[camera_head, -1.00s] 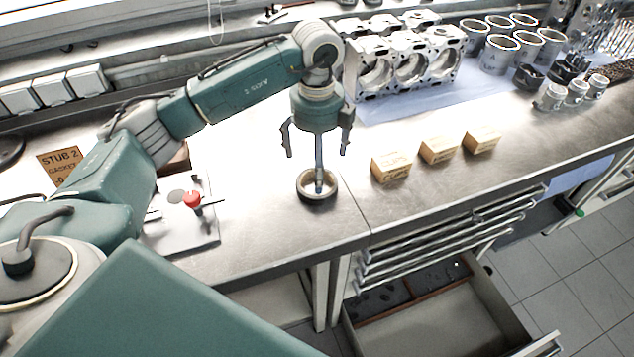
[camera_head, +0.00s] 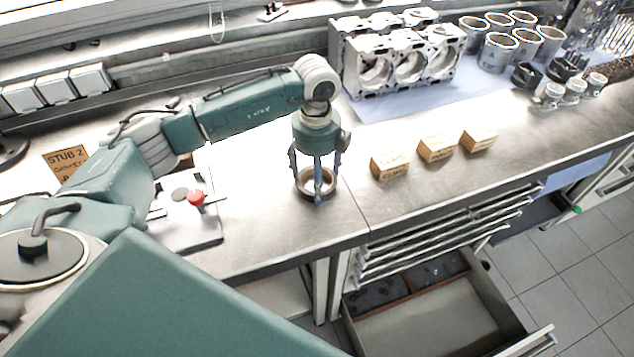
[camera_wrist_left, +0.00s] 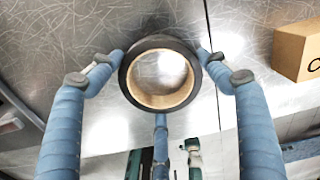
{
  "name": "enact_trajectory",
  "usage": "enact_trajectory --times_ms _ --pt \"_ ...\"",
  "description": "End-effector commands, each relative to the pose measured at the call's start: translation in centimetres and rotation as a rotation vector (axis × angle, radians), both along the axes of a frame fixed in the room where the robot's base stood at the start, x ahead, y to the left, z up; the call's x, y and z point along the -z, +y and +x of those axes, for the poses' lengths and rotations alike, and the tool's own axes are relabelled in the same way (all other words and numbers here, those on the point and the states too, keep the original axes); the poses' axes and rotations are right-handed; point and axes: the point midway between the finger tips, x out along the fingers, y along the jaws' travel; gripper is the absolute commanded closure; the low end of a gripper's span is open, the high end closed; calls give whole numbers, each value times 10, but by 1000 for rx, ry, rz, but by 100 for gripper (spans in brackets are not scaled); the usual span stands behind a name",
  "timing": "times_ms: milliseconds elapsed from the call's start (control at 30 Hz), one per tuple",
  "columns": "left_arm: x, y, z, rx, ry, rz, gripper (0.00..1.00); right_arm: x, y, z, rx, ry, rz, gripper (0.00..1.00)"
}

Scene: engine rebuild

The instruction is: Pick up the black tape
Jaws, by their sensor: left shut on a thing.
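The black tape (camera_wrist_left: 128,82) is a roll with a tan inner core, seen from above in the left wrist view. In the head view the tape (camera_head: 303,186) is at the bench top near the front edge, partly hidden by my fingers. My left gripper (camera_head: 316,190) points down over it. In the left wrist view two fingers of the left gripper (camera_wrist_left: 160,68) touch the roll's outer sides, and a third finger is at its lower edge. The gripper is shut on the tape. I cannot tell whether the roll is clear of the bench. My right gripper is not in view.
Several small cardboard boxes (camera_head: 389,165) stand right of the tape. An engine block (camera_head: 398,58) and metal cylinders (camera_head: 499,53) stand behind. A plate with a red knob (camera_head: 196,198) lies to the left. An open drawer (camera_head: 430,318) juts out below the bench.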

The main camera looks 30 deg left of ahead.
Motion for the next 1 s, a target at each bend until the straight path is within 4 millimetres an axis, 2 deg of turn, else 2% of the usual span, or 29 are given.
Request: enact_trajectory --times_ms 367,567,767,1000 --pt "-2 0 0 -1 -1 0 51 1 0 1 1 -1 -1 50" --pt "-19 0 2 -1 -4 0 51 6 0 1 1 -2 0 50" --pt "-59 0 2 1 -8 0 51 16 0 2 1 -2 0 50" --pt "-127 0 2 -1 -8 0 51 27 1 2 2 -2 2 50"
